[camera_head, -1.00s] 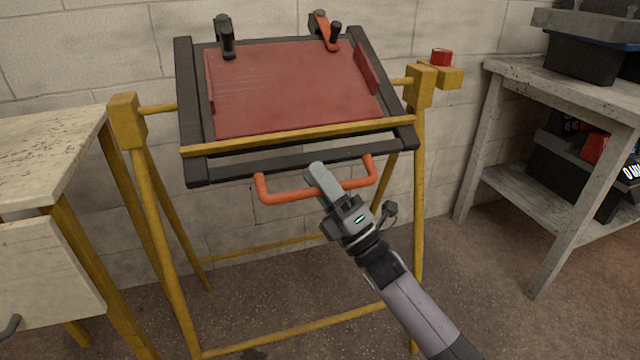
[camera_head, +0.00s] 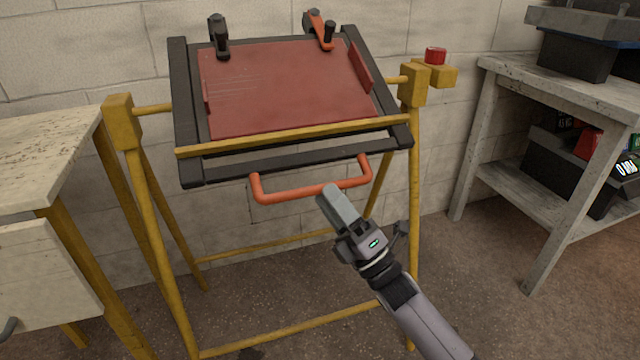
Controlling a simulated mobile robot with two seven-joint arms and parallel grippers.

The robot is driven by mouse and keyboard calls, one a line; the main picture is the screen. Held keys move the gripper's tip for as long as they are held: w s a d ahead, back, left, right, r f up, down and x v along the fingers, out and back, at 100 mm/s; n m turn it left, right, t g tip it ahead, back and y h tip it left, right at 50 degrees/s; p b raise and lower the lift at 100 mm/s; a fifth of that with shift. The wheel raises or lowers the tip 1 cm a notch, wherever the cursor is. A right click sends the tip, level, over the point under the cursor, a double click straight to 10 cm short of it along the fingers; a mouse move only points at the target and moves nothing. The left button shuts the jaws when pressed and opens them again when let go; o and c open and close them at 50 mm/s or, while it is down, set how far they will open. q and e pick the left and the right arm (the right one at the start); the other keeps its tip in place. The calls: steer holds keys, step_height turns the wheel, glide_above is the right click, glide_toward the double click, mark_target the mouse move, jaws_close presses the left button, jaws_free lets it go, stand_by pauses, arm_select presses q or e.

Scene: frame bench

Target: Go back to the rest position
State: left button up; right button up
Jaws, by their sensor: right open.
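My right gripper (camera_head: 334,203) is in front of the frame bench, just below and in front of its orange handle (camera_head: 290,194). It looks apart from the handle and holds nothing that I can see. The dark tilting frame (camera_head: 290,165) carries a red panel (camera_head: 285,90) and sits tilted on a yellow stand (camera_head: 152,240). A black clamp (camera_head: 218,38) and an orange clamp (camera_head: 319,30) sit at the frame's top edge. My left gripper is out of view.
A worn white table (camera_head: 45,150) with a drawer (camera_head: 45,280) stands at the left. A grey shelf bench (camera_head: 570,85) with dark boxes stands at the right. A red button (camera_head: 435,55) sits on the stand's right side. The floor at lower right is open.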

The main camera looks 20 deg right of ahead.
steer(key=shift+v, duration=1.1)
